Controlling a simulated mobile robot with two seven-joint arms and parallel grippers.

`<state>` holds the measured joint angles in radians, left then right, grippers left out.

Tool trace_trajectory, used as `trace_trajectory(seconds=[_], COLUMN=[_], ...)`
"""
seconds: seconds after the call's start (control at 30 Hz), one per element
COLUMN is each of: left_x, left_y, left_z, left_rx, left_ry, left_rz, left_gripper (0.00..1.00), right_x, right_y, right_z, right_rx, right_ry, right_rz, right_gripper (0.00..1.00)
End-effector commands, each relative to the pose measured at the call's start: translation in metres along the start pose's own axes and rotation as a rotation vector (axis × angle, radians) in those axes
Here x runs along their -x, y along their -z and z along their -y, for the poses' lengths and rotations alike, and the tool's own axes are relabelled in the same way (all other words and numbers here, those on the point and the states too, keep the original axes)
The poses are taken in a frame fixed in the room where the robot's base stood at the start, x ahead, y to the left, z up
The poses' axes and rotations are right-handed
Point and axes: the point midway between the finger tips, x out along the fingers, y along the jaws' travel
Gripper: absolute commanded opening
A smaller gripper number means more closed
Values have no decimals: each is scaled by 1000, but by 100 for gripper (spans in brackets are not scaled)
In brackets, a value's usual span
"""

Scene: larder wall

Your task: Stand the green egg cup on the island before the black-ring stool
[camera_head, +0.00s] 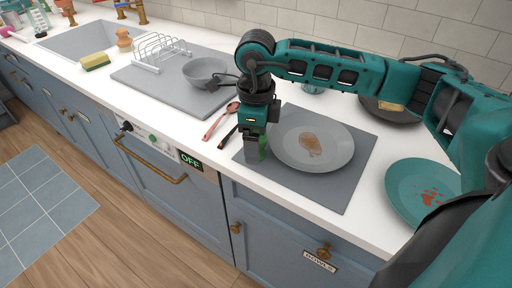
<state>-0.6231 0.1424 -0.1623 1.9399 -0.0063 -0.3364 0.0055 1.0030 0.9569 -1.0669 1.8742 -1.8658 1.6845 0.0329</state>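My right arm reaches in from the right, and its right gripper (256,153) points down over the front left part of a grey mat. A green thing, which looks like the green egg cup (263,146), shows between and behind the dark fingers. The fingers appear shut on it and hide most of it. I cannot tell whether its foot touches the mat. My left gripper is not in view. No island and no black-ring stool are in view.
A grey plate with a brown stain (335,155) lies on the grey mat (345,193), beside the gripper. Red and dark utensils (216,124) lie left of it. A teal stained plate (405,185), a grey bowl (205,72), a rack (160,50) and a sponge (96,61) share the counter.

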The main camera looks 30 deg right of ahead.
Motion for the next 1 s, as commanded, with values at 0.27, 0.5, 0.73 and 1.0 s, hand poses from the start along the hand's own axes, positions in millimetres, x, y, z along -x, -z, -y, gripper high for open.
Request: trace_trajectory(seconds=[0.27,0.5,0.73,1.0], left_x=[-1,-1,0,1], left_y=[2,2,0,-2], left_z=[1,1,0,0], left_rx=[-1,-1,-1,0], left_ry=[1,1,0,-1], left_rz=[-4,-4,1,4], left_gripper=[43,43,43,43], right_x=[0,1,1,3], right_y=[0,0,0,0], right_z=[0,0,0,0], right_rx=[-1,-1,-1,-1], right_ry=[0,0,1,1], right_rz=[0,0,0,1], right_gripper=[60,38,18,12])
